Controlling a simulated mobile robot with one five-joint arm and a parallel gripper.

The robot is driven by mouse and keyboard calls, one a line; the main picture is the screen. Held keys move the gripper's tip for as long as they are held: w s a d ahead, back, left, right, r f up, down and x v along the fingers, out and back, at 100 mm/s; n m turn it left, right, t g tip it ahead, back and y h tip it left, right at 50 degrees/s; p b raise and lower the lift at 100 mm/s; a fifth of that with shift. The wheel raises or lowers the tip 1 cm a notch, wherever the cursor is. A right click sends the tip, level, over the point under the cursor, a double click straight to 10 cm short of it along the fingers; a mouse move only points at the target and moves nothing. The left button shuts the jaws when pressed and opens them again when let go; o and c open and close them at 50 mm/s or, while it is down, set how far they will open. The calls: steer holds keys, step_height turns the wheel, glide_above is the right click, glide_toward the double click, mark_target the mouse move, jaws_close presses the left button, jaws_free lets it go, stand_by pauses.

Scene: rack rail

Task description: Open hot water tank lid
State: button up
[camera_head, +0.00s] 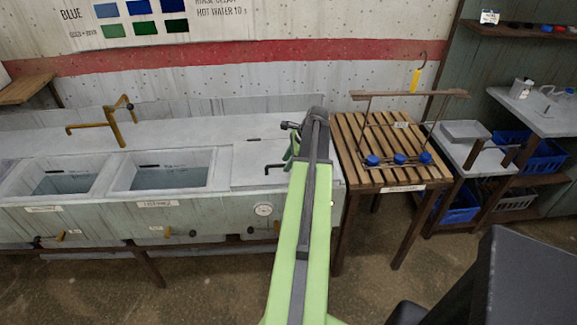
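The hot water tank lid (250,172) is a pale flat panel at the right end of the long wash unit. It lies flat and looks closed. A dark bent handle (275,168) shows on it near its right side. My green arm reaches up from the bottom centre and covers the tank's right edge. My gripper (291,150) is at the arm's far end, over the right part of the lid and just right of the handle. It is small and partly hidden by the arm. I cannot tell whether it touches anything.
Two open basins with water (65,182) (160,178) lie left of the lid, with a brass tap (115,122) behind. A round gauge (263,209) is on the front. A slatted table (350,130) at right holds a wire rack (362,105) with blue pieces. Floor is clear in front.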

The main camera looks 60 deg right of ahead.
jaws_close()
stand_by(1.4)
